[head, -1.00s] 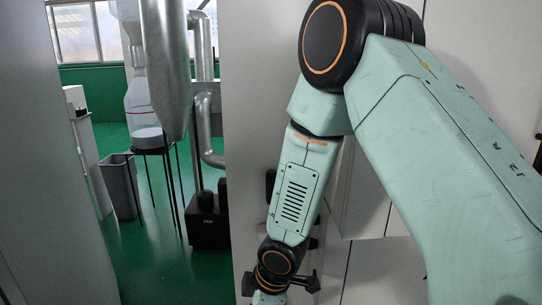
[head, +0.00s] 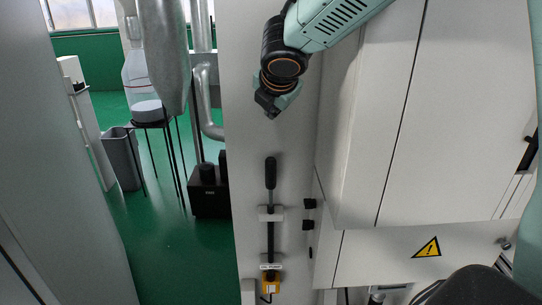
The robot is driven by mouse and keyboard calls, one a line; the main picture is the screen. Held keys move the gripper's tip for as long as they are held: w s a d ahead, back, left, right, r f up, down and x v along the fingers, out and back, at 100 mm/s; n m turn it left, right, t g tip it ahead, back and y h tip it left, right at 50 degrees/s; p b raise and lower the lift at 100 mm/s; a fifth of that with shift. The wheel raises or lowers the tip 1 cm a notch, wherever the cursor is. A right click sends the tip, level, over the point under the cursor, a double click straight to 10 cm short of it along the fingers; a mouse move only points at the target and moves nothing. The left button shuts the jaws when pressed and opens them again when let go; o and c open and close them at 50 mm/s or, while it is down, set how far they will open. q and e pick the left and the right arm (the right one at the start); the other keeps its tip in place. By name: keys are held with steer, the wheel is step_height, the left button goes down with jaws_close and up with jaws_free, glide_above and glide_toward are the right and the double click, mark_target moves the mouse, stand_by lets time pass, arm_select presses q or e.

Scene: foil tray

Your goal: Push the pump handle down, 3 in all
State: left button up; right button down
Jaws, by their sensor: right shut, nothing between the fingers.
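The pump handle (head: 270,172) is a dark lever with a black grip. It stands upright in front of the pale wall panel, its rod running down past a small light bracket (head: 270,213). At its foot is a yellow pump body (head: 270,284) with a small label. My right gripper (head: 271,110) is above the grip with a clear gap, touching nothing. It is shut and empty. My left gripper is not in view.
Two small black fittings (head: 309,204) sit just right of the lever on the cabinet side. White cabinets (head: 455,110) fill the right, with a yellow warning sign (head: 427,247). Green floor (head: 185,265) lies open to the left.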

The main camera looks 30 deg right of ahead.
mark_target(271, 160)
steer(key=shift+s+a, duration=0.1)
steer(key=shift+a, duration=0.1)
steer(key=shift+f, duration=0.1)
steer(key=shift+d+f+b, duration=0.15)
steer(key=shift+f+b, duration=0.75)
step_height(271, 160, down, 7)
steer(key=b, duration=0.6)
steer(key=shift+b, duration=0.3)
steer(key=shift+r, duration=0.1)
stand_by(0.3)
steer(key=shift+f+b, duration=0.4)
steer(key=shift+f, duration=0.05)
